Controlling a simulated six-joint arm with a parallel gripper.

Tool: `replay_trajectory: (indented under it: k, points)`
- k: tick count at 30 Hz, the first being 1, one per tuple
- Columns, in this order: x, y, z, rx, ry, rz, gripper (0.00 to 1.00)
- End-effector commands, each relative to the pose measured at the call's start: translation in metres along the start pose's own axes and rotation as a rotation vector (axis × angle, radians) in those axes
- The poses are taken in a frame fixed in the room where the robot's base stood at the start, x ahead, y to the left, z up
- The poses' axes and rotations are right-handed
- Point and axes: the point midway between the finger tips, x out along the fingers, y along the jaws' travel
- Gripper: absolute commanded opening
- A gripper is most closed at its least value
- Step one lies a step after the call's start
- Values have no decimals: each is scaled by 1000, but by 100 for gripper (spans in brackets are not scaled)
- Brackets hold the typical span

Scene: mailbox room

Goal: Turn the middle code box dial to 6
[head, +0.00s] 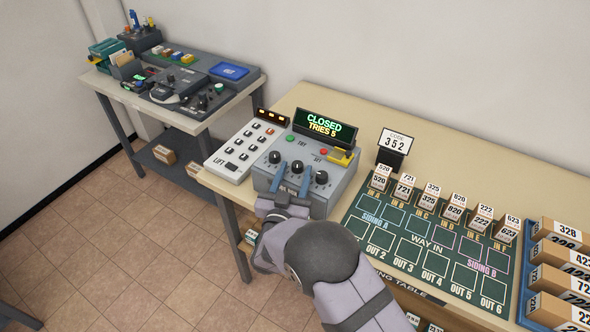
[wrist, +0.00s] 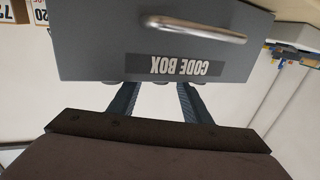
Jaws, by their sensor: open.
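The code box (head: 318,204) is a grey box on the table with three dark dials on its sloped top. The middle dial (head: 297,167) sits between the left dial (head: 274,157) and the right dial (head: 322,177). My gripper (head: 294,172) is open, its two blue fingers reaching over the box top, one on each side of the middle dial. I cannot tell if they touch it. The dial's pointer setting is too small to read. In the wrist view the code box front (wrist: 180,66) appears upside down, and its edge hides the fingertips.
A display (head: 325,127) behind the dials reads "CLOSED TRIES 5". A yellow lever (head: 343,156) and red and green buttons are on the box. A keypad marked LIFT (head: 240,150) stands left. Numbered parcels stand right.

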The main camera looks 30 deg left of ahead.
Motion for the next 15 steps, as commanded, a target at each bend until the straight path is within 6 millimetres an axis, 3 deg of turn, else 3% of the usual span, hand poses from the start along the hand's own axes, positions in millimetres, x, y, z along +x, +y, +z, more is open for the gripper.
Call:
replay_trajectory:
  k: [10,15]
  points:
    - [4,0,1,-1,0,-1,44]
    - [4,0,0,-1,0,0,6]
